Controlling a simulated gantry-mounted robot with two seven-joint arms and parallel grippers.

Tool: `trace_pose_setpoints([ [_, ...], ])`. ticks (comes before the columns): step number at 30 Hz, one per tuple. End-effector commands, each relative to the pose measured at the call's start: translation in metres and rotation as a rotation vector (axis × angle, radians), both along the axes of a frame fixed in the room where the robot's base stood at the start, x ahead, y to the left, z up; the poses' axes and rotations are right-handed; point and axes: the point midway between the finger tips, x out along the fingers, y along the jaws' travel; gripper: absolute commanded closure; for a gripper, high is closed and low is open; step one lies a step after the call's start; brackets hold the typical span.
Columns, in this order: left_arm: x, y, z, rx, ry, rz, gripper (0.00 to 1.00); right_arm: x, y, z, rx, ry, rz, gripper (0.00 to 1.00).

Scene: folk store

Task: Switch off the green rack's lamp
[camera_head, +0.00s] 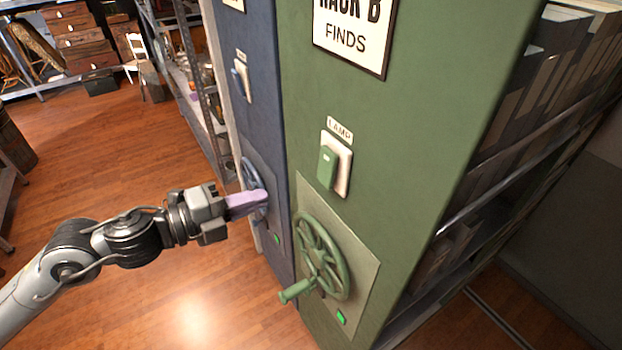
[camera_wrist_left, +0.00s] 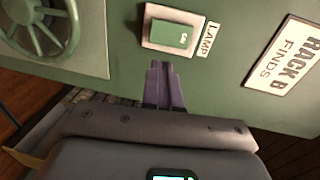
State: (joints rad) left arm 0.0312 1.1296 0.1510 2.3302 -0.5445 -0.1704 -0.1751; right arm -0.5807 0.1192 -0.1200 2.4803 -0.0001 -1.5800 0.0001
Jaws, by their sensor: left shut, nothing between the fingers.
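The green rack (camera_head: 405,120) stands at the right in the head view, with a sign reading RACK B FINDS (camera_head: 353,32). Its lamp switch (camera_head: 328,167) is a green rocker on a pale plate under a LAMP label (camera_head: 340,131). The switch also shows in the left wrist view (camera_wrist_left: 172,34), just ahead of the fingertips. My left gripper (camera_head: 262,199) is shut and empty, with purple fingers, left of and below the switch in the head view. Its fingers also show in the left wrist view (camera_wrist_left: 163,82). I cannot tell whether they touch the rack. My right gripper is not in view.
A green handwheel (camera_head: 323,257) with a protruding handle (camera_head: 297,291) sits below the switch. A blue rack (camera_head: 254,60) with its own switch (camera_head: 240,80) stands to the left. Shelves of boxes (camera_head: 545,90) line the green rack's right side. Wooden floor (camera_head: 110,165) is open at left.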

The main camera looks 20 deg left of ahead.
Motion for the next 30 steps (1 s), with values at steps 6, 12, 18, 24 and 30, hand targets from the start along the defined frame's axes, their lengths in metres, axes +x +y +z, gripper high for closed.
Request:
trace_pose_setpoints([
  [6, 0.02, -0.015, 0.002, -0.005, -0.003, -0.001, 1.0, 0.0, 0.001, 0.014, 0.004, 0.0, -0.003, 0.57],
  [12, 0.046, -0.035, -0.003, -0.004, -0.001, -0.002, 1.0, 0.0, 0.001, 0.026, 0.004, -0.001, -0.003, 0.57],
  [18, 0.073, -0.055, -0.008, -0.003, 0.001, -0.004, 1.0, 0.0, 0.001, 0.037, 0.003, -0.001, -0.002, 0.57],
  [24, 0.092, -0.068, -0.013, 0.0, 0.0, -0.001, 1.0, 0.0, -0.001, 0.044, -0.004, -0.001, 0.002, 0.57],
  [30, 0.099, -0.074, -0.017, 0.003, 0.001, -0.002, 1.0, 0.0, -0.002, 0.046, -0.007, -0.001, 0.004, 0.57],
])
